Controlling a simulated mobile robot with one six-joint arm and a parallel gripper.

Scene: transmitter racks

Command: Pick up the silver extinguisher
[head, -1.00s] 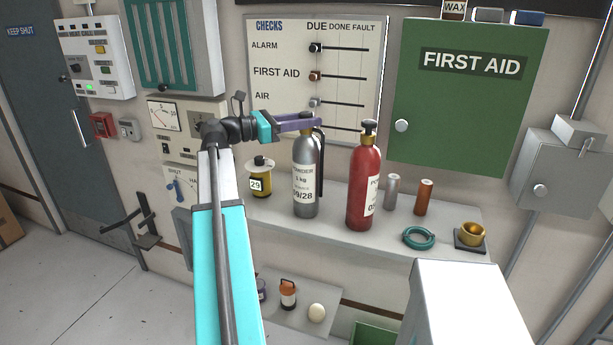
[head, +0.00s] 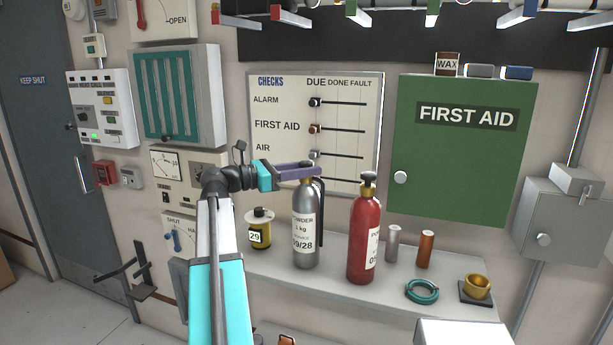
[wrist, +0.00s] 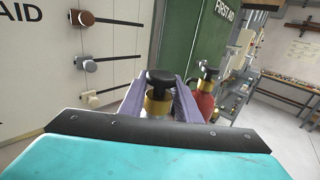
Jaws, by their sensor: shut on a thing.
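The silver extinguisher (head: 306,238) stands upright on the shelf, with a white label on its body and a black hose on its right side. My gripper (head: 303,171) reaches in from the left, and its purple fingers are shut on the extinguisher's neck. In the wrist view my gripper (wrist: 160,98) has one finger on each side of the brass collar, with the extinguisher's black top (wrist: 160,77) between them. The base looks at shelf level; I see no clear gap beneath it.
A red extinguisher (head: 363,240) stands close on the right. A yellow canister (head: 260,230) is on the left. A grey cylinder (head: 393,243), an orange cylinder (head: 426,249), a teal ring (head: 422,291) and a brass cup (head: 478,287) share the shelf (head: 340,297). The checks board (head: 280,152) is behind.

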